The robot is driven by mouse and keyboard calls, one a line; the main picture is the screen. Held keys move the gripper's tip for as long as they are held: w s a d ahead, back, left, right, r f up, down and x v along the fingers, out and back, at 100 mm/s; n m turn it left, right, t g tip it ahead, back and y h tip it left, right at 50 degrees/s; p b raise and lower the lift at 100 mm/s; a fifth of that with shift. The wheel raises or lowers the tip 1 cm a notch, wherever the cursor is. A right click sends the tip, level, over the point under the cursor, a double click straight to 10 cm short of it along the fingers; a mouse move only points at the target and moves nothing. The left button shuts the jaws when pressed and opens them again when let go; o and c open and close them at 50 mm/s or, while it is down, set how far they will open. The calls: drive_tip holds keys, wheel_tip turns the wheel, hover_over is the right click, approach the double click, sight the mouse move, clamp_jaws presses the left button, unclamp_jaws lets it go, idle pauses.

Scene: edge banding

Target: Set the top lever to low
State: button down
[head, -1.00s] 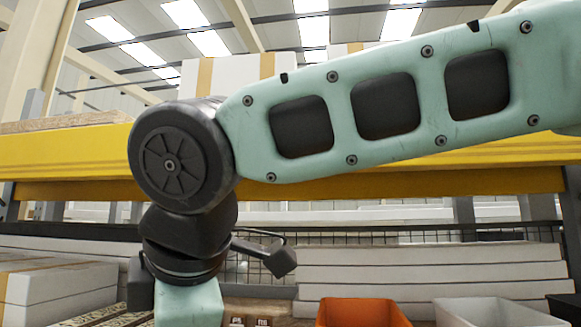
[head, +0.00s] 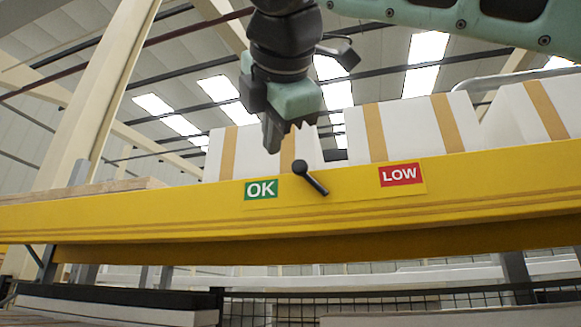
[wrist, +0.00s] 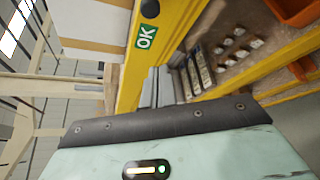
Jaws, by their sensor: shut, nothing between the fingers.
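The top lever (head: 313,180) is black and sits on the yellow shelf beam (head: 350,205) between a green OK label (head: 261,189) and a red LOW label (head: 401,174). Its round knob end is at the upper left, on the OK side, so the lever leans toward OK. My gripper (head: 272,146) is shut and empty, pointing down just above and left of the knob in the head view. Whether it touches the lever cannot be told.
White boxes with tan bands (head: 400,130) stand on the shelf behind the beam. A wire mesh (head: 400,305) and white boards lie below. The wrist view shows an orange bin (wrist: 295,10) and small parts on a lower shelf. Space before the beam looks clear.

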sight(297, 164)
drive_tip(key=w+d+p, duration=0.2)
drive_tip(key=w+p, duration=0.1)
drive_tip(key=w, duration=0.6)
drive_tip(key=shift+d+f+p, duration=0.2)
drive_tip(key=shift+d+p, duration=0.1)
drive_tip(key=shift+p, duration=0.1)
drive_tip(key=shift+d+r+m+t+b, duration=0.25)
drive_tip(key=shift+m+b, duration=0.25)
drive_tip(key=shift+b, duration=0.35)
drive_tip(key=m+b, duration=0.1)
drive_tip(key=d+m+t+b, duration=0.1)
drive_tip(key=b, duration=0.1)
drive_tip(key=y+b, duration=0.1)
drive_tip(key=b, duration=0.1)
drive_tip(key=shift+s+d+r+m+t, duration=0.25)
drive_tip(key=shift+s+d+r+m, duration=0.05)
drive_tip(key=shift+r+m, duration=0.1)
drive_tip(key=s+d+m+t+h+b, duration=0.2)
drive_tip(key=d+m+t+b, duration=0.3)
drive_tip(key=m+b, duration=0.6)
drive_tip(key=shift+s+d+r+b, duration=0.15)
drive_tip(key=shift+d+r+b, duration=0.35)
drive_tip(key=shift+b, duration=0.75)
